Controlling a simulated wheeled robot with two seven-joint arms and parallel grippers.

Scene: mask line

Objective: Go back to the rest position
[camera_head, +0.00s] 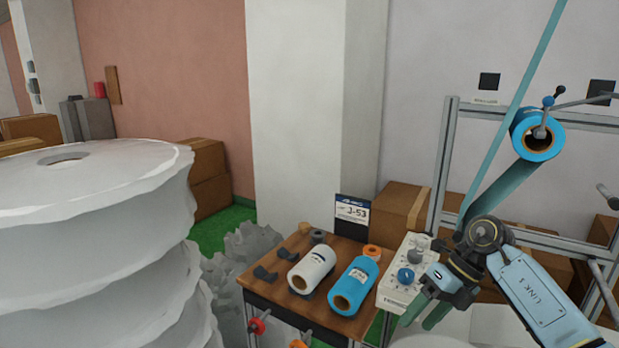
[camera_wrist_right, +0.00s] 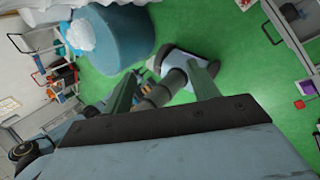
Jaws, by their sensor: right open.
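My right gripper (camera_head: 423,318) is at the lower right of the head view, beside the white control box, with its fingers pointing down. In the right wrist view its two green fingers (camera_wrist_right: 162,88) stand well apart. Nothing is held between them. The wrist view looks past the fingers to a green floor, where one of my grey and pale blue arm parts also shows. My left gripper is not in view.
A wooden table (camera_head: 262,294) holds a white roll (camera_head: 311,268) and a blue roll (camera_head: 352,288). A white control box (camera_head: 392,291) stands right of them. A metal frame (camera_head: 444,150) carries a blue roll (camera_head: 528,120) with a teal band. Large white reels (camera_head: 90,240) fill the left.

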